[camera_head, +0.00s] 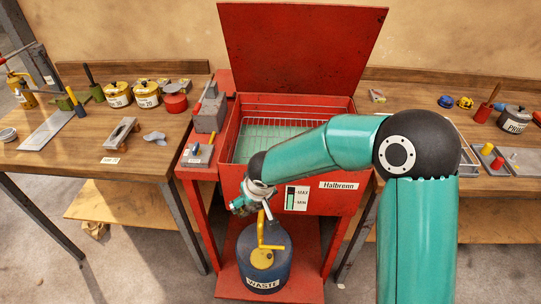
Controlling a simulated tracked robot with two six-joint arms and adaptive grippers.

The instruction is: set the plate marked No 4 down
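I cannot make out a plate marked No 4 in the head view. A grey metal piece (121,133) lies on the left bench, with a small white label (110,160) in front of it that is too small to read. My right arm reaches in from the lower right across the red parts washer (325,205). Its gripper (240,207) is in front of the washer's left front, above the blue waste can (263,275). Its fingers are small and partly hidden, so I cannot tell whether they hold anything. My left gripper is out of view.
The washer's lid (300,48) stands open over a wire basket (280,122). The left bench (75,165) holds several tins and tools. The right bench (415,110) holds trays and pots.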

